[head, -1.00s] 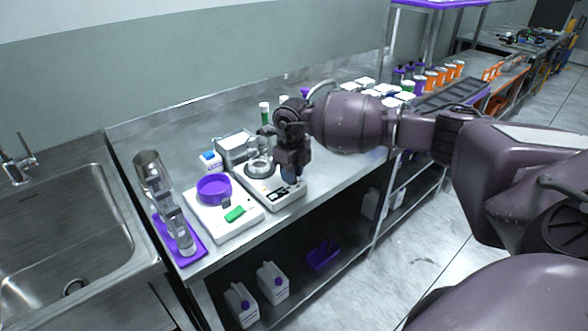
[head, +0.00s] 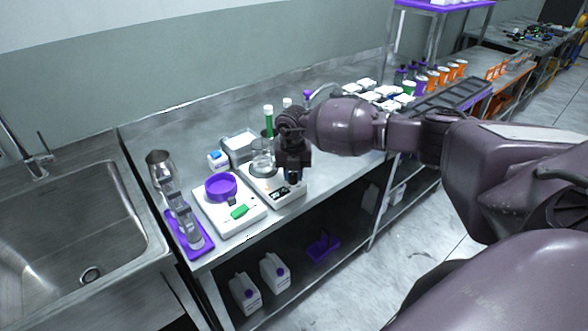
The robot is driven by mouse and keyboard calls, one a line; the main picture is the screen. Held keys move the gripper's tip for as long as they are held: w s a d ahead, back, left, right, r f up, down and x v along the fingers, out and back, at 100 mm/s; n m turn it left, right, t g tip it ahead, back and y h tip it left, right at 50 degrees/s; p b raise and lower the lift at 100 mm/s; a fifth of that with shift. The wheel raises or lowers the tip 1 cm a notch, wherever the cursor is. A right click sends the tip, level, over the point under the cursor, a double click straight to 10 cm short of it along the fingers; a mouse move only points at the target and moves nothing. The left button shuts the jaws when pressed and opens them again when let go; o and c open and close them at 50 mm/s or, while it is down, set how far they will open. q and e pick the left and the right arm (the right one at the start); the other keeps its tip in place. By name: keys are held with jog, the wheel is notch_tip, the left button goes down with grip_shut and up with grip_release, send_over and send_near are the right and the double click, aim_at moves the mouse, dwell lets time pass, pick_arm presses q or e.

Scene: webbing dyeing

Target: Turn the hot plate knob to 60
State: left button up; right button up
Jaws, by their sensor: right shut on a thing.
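The hot plate (head: 277,202) is a white box on the steel bench, with a glass beaker (head: 262,158) standing on its top. My right gripper (head: 293,177) points down at the right part of the hot plate's front panel. It is shut on the knob there, which the fingers hide, so its setting cannot be read. My left gripper is not in view.
Left of the hot plate stands a white scale (head: 231,223) with a purple dish (head: 221,186) and a green item. A purple tray (head: 199,249) with a metal stand is beside the sink (head: 75,235).

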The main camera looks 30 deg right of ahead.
aim_at(293, 173)
jog(key=shift+r+m+p, duration=0.1)
jog(key=shift+m+p, duration=0.25)
jog(key=shift+m, duration=0.45)
jog(key=o, duration=0.9)
notch_tip(293, 173, up, 11)
jog(key=shift+f, duration=0.1)
dwell(0.5)
